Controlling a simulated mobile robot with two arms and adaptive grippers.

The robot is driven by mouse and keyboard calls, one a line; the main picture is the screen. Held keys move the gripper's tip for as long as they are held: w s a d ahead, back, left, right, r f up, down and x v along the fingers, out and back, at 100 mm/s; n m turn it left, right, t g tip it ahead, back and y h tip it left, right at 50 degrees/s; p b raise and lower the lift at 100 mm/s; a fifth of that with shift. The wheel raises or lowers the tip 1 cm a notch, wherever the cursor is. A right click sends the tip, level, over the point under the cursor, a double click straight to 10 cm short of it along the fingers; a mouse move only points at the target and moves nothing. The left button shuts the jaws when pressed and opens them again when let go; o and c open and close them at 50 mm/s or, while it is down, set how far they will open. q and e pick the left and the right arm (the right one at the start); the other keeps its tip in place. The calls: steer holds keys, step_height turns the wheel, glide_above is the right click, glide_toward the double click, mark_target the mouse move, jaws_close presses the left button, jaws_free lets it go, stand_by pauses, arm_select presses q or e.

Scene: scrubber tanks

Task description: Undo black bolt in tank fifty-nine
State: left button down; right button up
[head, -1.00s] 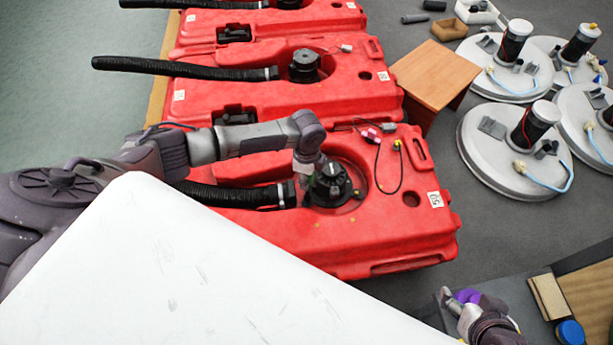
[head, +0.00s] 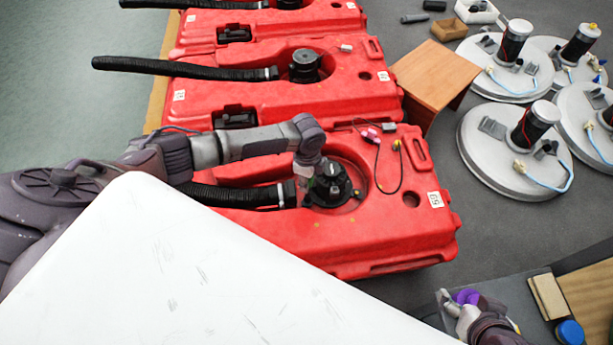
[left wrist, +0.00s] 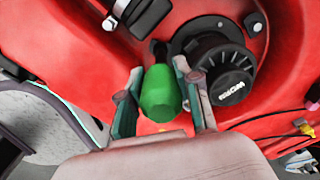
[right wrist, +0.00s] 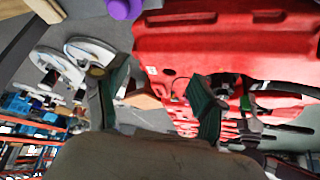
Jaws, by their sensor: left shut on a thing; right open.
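The red tank (head: 400,235) nearest me has a white label (head: 435,199) that appears to read 59, turned around. A round black motor (head: 333,186) sits in its recess. My left gripper (head: 314,172) is over the motor's left edge. In the left wrist view, my left gripper (left wrist: 158,92) is shut on a green tool handle (left wrist: 160,95). The handle's dark far end (left wrist: 158,52) points at the tank beside the black motor (left wrist: 222,68). The black bolt cannot be made out there. My right gripper (right wrist: 158,95) is open and empty, away from the tank.
A black hose (head: 235,195) runs into the motor from the left. A thin black cable (head: 378,165) loops right of the recess. More red tanks (head: 300,105) stand behind. A wooden box (head: 435,75) and round grey lids (head: 515,165) are at right. A purple thing (head: 467,296) is by my right gripper.

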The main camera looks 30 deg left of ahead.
steer(key=shift+s+d, duration=0.15)
arm_select(q)
steer(key=shift+n+p, duration=0.5)
steer(key=shift+p, duration=0.05)
steer(key=shift+s+r+n+p, duration=0.1)
steer(key=shift+r+n+p, duration=0.2)
steer(key=shift+n+p, duration=0.7)
arm_select(e)
steer(key=s+d+g, duration=0.1)
steer(key=s+g, duration=0.2)
steer(key=s, duration=0.2)
arm_select(q)
steer(key=shift+f+n, duration=0.2)
steer(key=shift+n, duration=0.4)
steer(key=n+p, duration=0.4)
steer(key=n, duration=0.1)
steer(key=shift+d, duration=0.1)
steer(key=shift+n, duration=0.6)
arm_select(e)
steer(key=s+d+f+x, duration=0.1)
steer(key=s+x, duration=0.2)
steer(key=x, duration=1)
steer(key=shift+w+f+g+h, duration=0.15)
steer(key=shift+f+g+h, duration=0.15)
steer(key=shift+g, duration=0.1)
steer(key=shift+a, duration=0.1)
steer(key=shift+f, duration=0.1)
